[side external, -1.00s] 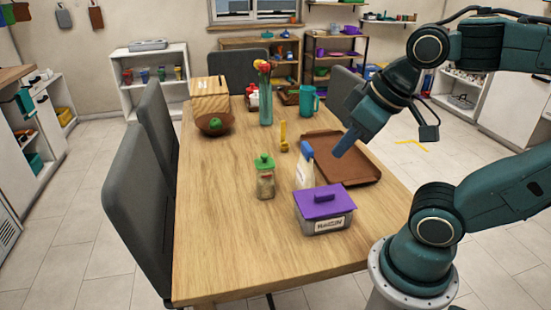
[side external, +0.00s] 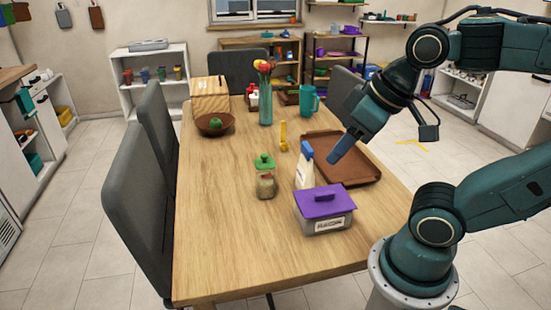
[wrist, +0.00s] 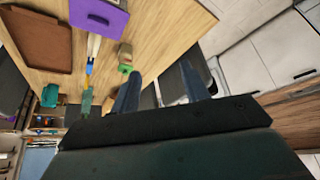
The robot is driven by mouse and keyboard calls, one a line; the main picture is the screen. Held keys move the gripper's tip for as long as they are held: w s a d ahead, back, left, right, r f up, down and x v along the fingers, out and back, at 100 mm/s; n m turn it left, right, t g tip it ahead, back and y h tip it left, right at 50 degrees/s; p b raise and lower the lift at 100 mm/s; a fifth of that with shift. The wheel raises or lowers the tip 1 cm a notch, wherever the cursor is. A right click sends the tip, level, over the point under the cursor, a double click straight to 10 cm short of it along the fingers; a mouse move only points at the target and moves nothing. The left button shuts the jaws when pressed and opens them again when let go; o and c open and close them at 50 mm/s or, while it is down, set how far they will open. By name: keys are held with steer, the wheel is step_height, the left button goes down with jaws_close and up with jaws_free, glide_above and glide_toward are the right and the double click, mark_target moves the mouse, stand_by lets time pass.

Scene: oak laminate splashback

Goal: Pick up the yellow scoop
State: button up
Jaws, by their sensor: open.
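The yellow scoop (side external: 284,136) stands out on the wooden table in the side view, left of the brown tray and behind the white bottle with the blue cap.
Near the scoop are a white bottle (side external: 304,168), a green-lidded jar (side external: 265,186), a purple-lidded container (side external: 325,212) and a brown tray (side external: 345,173). A flower vase (side external: 265,110), teal mug (side external: 308,102) and bowl (side external: 214,126) stand farther back. The table's left front is clear.

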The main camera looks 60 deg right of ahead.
steer(key=w+d+r+m+h, duration=0.1)
steer(key=w+d+m, duration=0.1)
steer(key=w+d, duration=0.5)
steer(key=w+d+r+m+g, duration=0.1)
steer(key=w+d, duration=0.3)
steer(key=w, duration=0.6)
steer(key=w+d+r+m+h, duration=0.1)
steer(key=w+d+m, duration=0.1)
steer(key=w+d, duration=0.5)
steer(key=w+d+f+m, duration=0.2)
steer(key=w+d+f, duration=0.7)
steer(key=d, duration=0.4)
steer(key=w+d+f+m+g+h, duration=0.1)
steer(key=w+d+f+m, duration=0.1)
steer(key=d+f, duration=0.9)
steer(key=d, duration=0.2)
steer(key=shift+w+d+f, duration=0.15)
steer(key=shift+d+f, duration=0.2)
steer(key=shift+f, duration=0.1)
glide_toward(284, 137)
steer(key=shift+w+d+f, duration=0.2)
steer(key=shift+w+f, duration=0.55)
steer(key=shift+f, duration=0.1)
